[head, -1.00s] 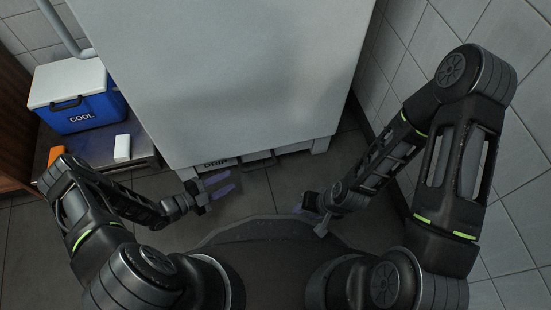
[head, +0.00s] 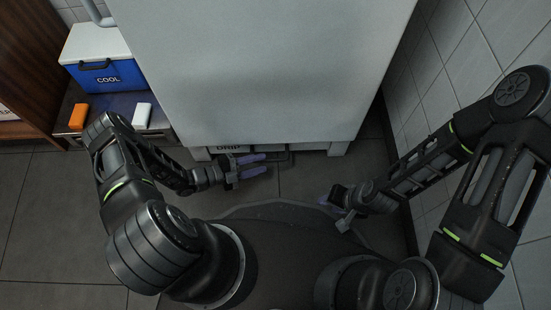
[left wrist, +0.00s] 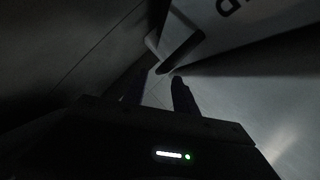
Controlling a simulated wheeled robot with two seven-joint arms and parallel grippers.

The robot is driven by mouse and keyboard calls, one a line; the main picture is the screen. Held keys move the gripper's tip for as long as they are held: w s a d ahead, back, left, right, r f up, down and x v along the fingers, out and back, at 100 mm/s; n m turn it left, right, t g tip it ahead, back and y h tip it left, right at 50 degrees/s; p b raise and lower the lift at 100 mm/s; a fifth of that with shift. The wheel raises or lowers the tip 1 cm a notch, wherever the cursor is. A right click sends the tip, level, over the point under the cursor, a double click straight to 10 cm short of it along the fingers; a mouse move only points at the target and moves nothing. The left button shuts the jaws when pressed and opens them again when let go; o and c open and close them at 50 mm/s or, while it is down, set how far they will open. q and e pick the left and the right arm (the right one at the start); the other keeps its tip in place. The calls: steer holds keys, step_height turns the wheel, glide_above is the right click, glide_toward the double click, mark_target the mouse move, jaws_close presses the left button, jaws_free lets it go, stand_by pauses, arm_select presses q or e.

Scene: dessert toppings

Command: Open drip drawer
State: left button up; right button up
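The drip drawer (head: 228,149) sits low under the large pale cabinet. Its front, marked DRIP, is partly hidden behind my left gripper and the cabinet's edge. In the left wrist view a pale panel with part of a letter (left wrist: 228,6) fills the upper right, and a dark bar like a handle (left wrist: 181,55) lies beyond the fingers. My left gripper (head: 263,164) is just in front of the drawer, fingers apart and empty; it also shows open in the left wrist view (left wrist: 160,84). Contact with the drawer cannot be told. My right gripper (head: 326,201) is off to the right; its opening is unclear.
The cabinet (head: 260,75) stands straight ahead, with a tiled wall (head: 440,90) on the right. At the left, a blue cooler (head: 107,75), an orange block (head: 78,117) and a white block (head: 142,114) stand on a low dark table (head: 108,110). The floor in front is clear.

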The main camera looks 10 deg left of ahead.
mark_target(275, 159)
arm_select(q)
steer(key=b+x, duration=0.1)
steer(key=x, duration=0.5)
steer(key=shift+d, duration=0.2)
jaws_close()
steer(key=shift+f, duration=0.1)
stand_by(1.1)
